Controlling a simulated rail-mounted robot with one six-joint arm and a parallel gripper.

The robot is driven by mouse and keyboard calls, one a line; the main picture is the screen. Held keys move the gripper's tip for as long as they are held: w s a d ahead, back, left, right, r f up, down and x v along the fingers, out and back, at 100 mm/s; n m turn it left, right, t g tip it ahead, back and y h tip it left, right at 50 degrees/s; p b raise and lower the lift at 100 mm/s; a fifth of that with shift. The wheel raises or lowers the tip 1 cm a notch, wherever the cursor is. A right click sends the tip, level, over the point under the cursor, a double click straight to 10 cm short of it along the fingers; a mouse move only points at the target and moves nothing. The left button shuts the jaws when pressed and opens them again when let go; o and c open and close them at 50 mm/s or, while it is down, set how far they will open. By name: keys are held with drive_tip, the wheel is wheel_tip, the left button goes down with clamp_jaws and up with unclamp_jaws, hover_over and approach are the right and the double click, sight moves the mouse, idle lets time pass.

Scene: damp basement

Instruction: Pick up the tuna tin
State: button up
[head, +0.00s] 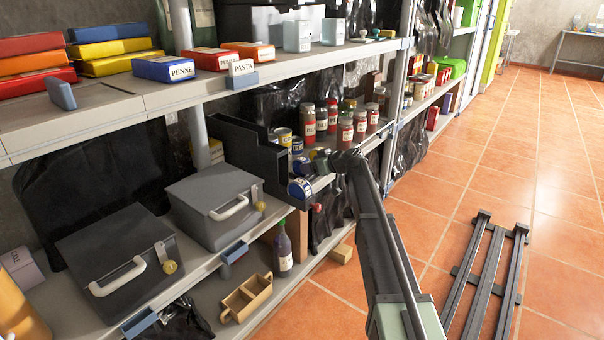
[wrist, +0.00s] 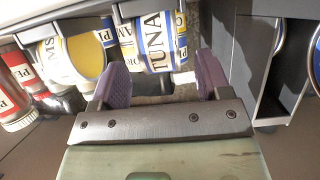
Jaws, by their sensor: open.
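The tuna tin (wrist: 158,42) is white and blue with yellow edges and shows TUNA on its label in the wrist view. It lies just beyond my open gripper (wrist: 163,78), in line with the gap between the purple finger pads. The gap is empty and the tin's body appears beyond the pad tips. In the head view my gripper (head: 322,163) is at the front of the middle shelf, beside the small tins. Which of those is the tuna tin I cannot tell there.
In the wrist view a yellow-ended tin (wrist: 86,50) stands close left of the tuna tin, with red-labelled jars (wrist: 18,75) further left. In the head view a dark bin (head: 250,150) stands left of my gripper, and jars (head: 345,132) stand right. The upper shelf (head: 300,62) overhangs.

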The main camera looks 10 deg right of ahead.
drive_tip(key=b+x, duration=0.2)
drive_tip(key=x, duration=0.3)
drive_tip(key=shift+f, duration=0.2)
drive_tip(key=shift+r, duration=0.1)
drive_tip(key=c, duration=1.1)
